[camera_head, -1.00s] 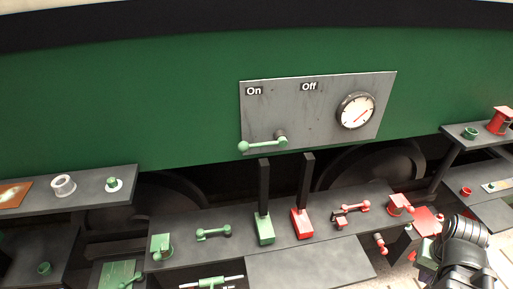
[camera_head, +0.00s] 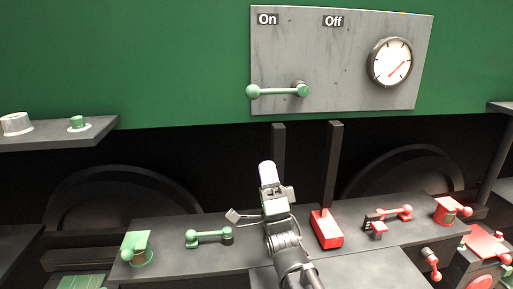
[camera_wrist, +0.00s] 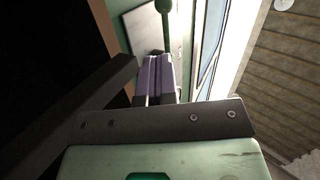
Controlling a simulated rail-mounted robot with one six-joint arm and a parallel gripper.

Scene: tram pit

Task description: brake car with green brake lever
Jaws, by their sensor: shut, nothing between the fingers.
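A green lever (camera_head: 278,91) with a ball end is mounted on the grey panel (camera_head: 335,60). It points left from its pivot, and its ball lies below the "On" label (camera_head: 267,19). The "Off" label (camera_head: 333,21) is further right. My gripper (camera_head: 266,168) is shut and empty, below the lever and apart from it in the head view. In the wrist view, my gripper's purple fingers (camera_wrist: 156,62) are together, and a green rod with a round end (camera_wrist: 163,8) shows beyond them. Another green lever (camera_head: 209,236) lies on the dark shelf.
A round gauge (camera_head: 390,63) is on the panel's right. Two black upright bars (camera_head: 333,165) stand near my gripper; the right one rises from a red block (camera_head: 326,229). A red lever (camera_head: 393,213) sits further right. Open air lies between my gripper and the panel.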

